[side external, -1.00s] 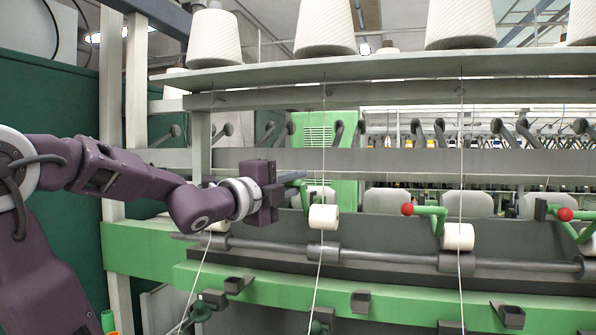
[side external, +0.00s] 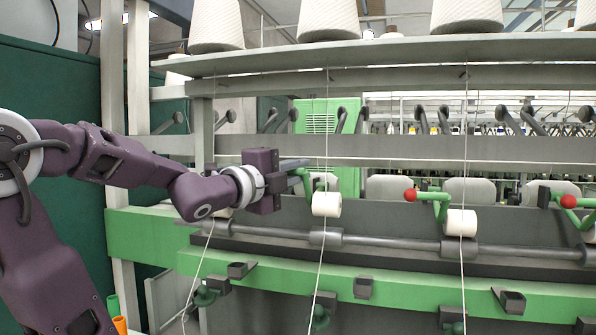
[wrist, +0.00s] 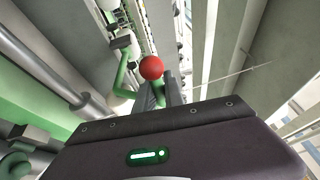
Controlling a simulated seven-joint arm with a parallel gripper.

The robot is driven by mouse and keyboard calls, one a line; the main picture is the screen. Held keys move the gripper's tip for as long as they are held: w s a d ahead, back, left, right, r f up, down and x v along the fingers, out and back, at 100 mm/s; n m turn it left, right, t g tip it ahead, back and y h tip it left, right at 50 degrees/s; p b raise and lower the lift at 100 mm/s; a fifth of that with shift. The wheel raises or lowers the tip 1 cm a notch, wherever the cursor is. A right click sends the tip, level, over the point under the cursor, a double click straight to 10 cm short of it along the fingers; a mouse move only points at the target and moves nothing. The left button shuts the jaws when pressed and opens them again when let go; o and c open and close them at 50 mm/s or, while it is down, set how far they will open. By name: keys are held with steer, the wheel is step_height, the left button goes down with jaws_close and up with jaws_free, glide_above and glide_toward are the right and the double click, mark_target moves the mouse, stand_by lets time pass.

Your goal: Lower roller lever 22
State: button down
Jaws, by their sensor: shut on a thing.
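My gripper (side external: 298,181) is shut at the left end of a green roller lever (side external: 316,176), in front of the spinning frame. A white roller (side external: 326,204) hangs at this lever. The gripper hides the lever's handle end in the side view. No number is readable, so I cannot tell which lever is 22. In the wrist view, my fingertips (wrist: 162,95) meet a green bar, and a red knob (wrist: 151,68) shows just past them.
A neighbouring green lever (side external: 432,195) has a red knob (side external: 410,195) and white roller (side external: 461,223); another red knob (side external: 568,201) is farther right. A grey rod (side external: 390,244) runs below. Threads hang from white bobbins (side external: 328,20) above, one close right of my gripper.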

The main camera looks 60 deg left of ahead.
steer(key=shift+w+d+r, duration=0.1)
steer(key=shift+d+r, duration=0.05)
steer(key=shift+d, duration=0.2)
steer(key=c, duration=1.4)
jaws_free()
steer(key=shift+c, duration=0.2)
steer(key=shift+s+f, duration=0.5)
steer(key=shift+f, duration=0.1)
steer(key=s+d+f, duration=0.1)
steer(key=s+f, duration=0.3)
steer(key=s, duration=0.1)
steer(key=shift+f, duration=0.2)
steer(key=shift+s, duration=0.1)
